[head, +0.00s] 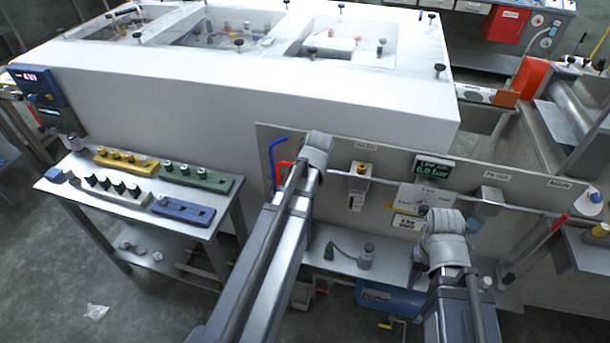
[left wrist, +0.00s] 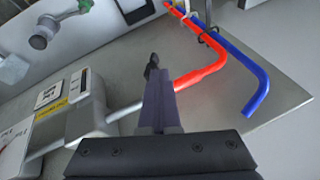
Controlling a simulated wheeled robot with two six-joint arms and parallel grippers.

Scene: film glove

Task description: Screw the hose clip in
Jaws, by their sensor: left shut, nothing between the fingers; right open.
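I cannot single out the hose clip with certainty. A short dark hose (head: 346,250) runs from a small green part (head: 328,251) to a grey cylinder (head: 367,256) on the low shelf of the panel. The grey cylinder (left wrist: 40,40) and green part (left wrist: 12,68) also show in the left wrist view, apart from my left gripper. My left gripper (left wrist: 153,75) has its fingers together and holds nothing. My left arm hides it in the head view. My right gripper (head: 418,272) is open at the panel's front, mostly hidden by my arm.
A grey panel (head: 400,160) carries red (left wrist: 200,72) and blue (left wrist: 252,75) pipes, a 6.0 bar display (head: 433,169) and a horizontal pipe. A side table (head: 90,205) holds yellow, green and blue blocks. A blue tank (head: 392,299) lies below the shelf.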

